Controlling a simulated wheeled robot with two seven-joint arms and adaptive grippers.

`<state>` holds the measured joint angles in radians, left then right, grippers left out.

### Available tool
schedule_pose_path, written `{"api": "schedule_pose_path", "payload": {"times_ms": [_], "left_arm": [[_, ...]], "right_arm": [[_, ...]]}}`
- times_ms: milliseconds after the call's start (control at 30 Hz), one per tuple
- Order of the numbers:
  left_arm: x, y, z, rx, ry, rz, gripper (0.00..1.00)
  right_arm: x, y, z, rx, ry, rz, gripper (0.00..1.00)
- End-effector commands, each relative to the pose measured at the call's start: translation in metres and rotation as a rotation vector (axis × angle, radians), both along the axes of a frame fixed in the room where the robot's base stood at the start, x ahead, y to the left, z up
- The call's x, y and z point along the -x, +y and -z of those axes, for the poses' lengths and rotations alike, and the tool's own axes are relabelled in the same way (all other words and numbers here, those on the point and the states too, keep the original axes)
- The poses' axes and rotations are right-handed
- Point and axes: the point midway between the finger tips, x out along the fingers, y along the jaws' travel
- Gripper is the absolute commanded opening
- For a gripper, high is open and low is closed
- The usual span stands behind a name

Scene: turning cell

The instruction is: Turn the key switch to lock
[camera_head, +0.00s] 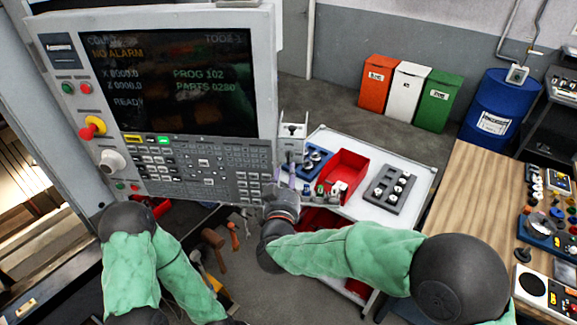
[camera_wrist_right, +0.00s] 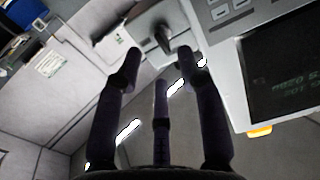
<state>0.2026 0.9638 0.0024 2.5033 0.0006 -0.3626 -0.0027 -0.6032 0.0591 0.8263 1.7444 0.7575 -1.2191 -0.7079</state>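The key switch (camera_head: 292,129) is a dark key-like piece on a small pale box fixed to the right side of the control panel. In the right wrist view the dark key (camera_wrist_right: 163,38) stands out from its grey plate, just beyond the fingertips. My right gripper (camera_head: 287,177) is below the box in the head view. In the right wrist view the fingers of this gripper (camera_wrist_right: 158,65) are spread apart with a gap between them and the key, holding nothing. The switch's position markings are too small to read. My left gripper is out of view; only its arm shows at lower left.
The control panel (camera_head: 205,170) with screen and buttons stands close left of the right gripper. A white cart (camera_head: 400,208) with a red bin (camera_head: 343,172) and a grey tray (camera_head: 392,190) is to the right. A wooden bench (camera_head: 470,200) stands farther right.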

Motion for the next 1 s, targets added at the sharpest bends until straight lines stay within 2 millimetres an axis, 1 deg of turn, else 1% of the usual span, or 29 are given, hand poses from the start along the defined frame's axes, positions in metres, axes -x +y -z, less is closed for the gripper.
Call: {"api": "schedule_pose_path", "payload": {"times_ms": [33, 200, 300, 400, 567, 1000], "left_arm": [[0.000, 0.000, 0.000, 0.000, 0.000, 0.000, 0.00], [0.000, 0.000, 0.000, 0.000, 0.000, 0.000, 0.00], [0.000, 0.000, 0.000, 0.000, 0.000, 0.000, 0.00], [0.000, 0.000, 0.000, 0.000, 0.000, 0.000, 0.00], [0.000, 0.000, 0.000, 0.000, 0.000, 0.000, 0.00], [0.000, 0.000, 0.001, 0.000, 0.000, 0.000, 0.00]], "right_arm": [[0.012, 0.002, -0.001, 0.000, -0.002, -0.003, 0.39], [0.041, 0.005, 0.000, 0.001, -0.001, -0.004, 0.39], [0.052, 0.006, 0.000, 0.000, 0.000, -0.002, 0.39], [0.059, 0.007, 0.000, 0.001, 0.001, -0.001, 0.39], [0.063, 0.007, 0.001, 0.000, 0.001, 0.000, 0.39], [0.062, 0.006, 0.003, 0.001, 0.003, -0.001, 0.39]]}}
